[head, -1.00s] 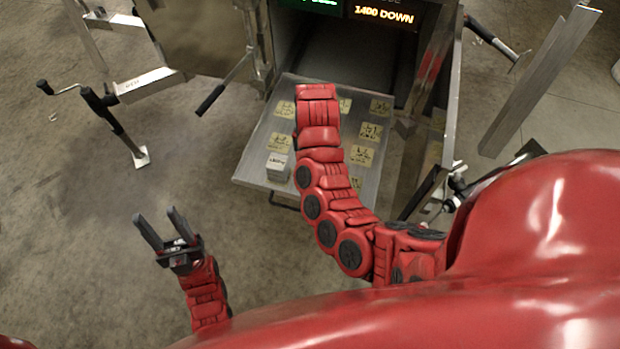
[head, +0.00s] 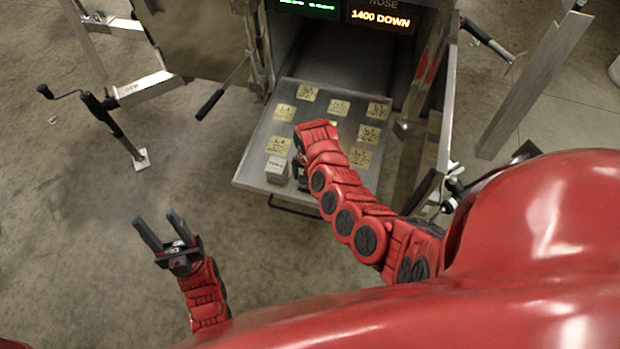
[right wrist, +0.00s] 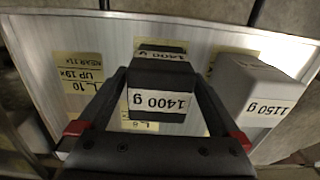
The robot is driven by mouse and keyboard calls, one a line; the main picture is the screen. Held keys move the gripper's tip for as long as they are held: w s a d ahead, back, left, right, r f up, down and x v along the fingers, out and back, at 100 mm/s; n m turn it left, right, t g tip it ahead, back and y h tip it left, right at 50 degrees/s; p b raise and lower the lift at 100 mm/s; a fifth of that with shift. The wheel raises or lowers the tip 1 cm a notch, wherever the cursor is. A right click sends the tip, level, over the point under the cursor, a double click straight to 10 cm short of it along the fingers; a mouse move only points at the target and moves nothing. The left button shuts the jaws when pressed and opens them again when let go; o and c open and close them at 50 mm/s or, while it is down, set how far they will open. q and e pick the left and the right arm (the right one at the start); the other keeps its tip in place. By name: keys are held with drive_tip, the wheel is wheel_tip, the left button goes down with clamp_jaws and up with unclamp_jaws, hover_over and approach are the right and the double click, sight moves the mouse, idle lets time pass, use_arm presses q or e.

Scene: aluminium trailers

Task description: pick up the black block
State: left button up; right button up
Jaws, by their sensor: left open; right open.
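The black block (right wrist: 161,78), with a white 1400 g label, shows in the right wrist view between the two fingers of my right gripper (right wrist: 160,84). That gripper is open, with one finger on each side of the block; I cannot tell whether they touch it. In the head view my right arm mostly hides this gripper and the block over the metal shelf (head: 253,160). My left gripper (head: 160,226) is open and empty above the floor, left of the shelf.
A pale grey block (head: 277,170), labelled 1150 g in the right wrist view (right wrist: 243,88), stands close beside the black block. Yellow labels (head: 285,113) lie across the shelf. A black-gripped lever (head: 211,102) sticks out left of it. A lit display (head: 380,17) is above.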

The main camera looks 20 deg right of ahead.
drive_tip(key=shift+f, duration=0.6)
clamp_jaws()
